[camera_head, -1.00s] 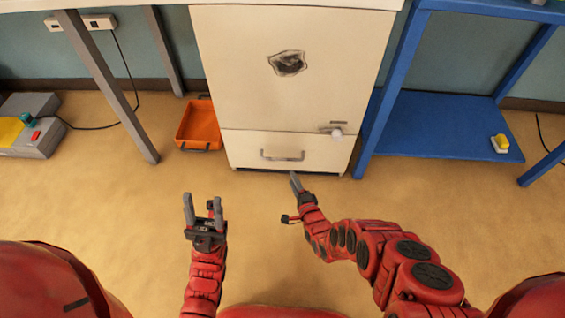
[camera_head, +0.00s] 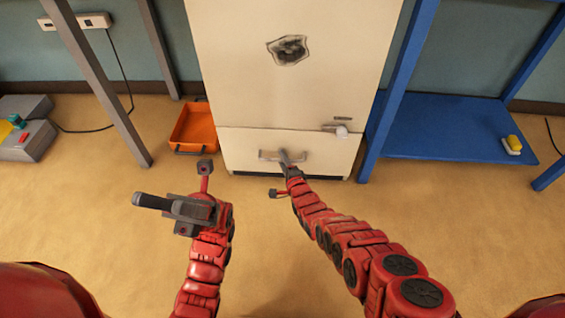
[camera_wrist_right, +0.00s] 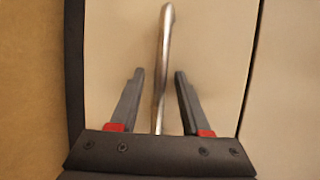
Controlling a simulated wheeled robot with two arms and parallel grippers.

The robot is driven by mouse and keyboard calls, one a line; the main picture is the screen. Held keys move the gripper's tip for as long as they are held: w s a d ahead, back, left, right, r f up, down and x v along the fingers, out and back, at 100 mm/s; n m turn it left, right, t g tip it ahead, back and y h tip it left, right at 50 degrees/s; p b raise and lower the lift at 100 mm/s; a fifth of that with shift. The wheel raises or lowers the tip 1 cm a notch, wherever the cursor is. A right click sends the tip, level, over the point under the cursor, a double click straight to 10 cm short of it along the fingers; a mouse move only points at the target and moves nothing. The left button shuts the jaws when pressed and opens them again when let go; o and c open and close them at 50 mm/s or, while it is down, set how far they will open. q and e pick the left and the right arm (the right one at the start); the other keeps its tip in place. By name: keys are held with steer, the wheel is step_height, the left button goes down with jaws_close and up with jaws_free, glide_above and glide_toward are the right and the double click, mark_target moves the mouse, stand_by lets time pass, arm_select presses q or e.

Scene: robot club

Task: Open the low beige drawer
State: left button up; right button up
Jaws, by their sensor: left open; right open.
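The low beige drawer (camera_head: 328,150) is at the bottom of the beige cabinet and looks shut. Its metal bar handle (camera_head: 268,155) is on the drawer front. My right gripper (camera_head: 285,157) is at the handle and overlaps its middle in the head view. In the right wrist view the right gripper (camera_wrist_right: 158,80) is open, with the handle bar (camera_wrist_right: 166,45) between its two fingers and a gap on each side. The drawer front (camera_wrist_right: 115,40) fills the background there. My left gripper (camera_head: 150,203) is turned sideways over the floor, away from the drawer.
An orange tray (camera_head: 193,128) lies on the floor to the left. A blue shelf (camera_head: 440,128) with a yellow item (camera_head: 513,145) is to the right. The floor before the drawer is otherwise clear.

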steer(key=shift+w+a, duration=0.1)
steer(key=shift+w, duration=0.05)
jaws_close()
stand_by(0.4)
stand_by(1.1)
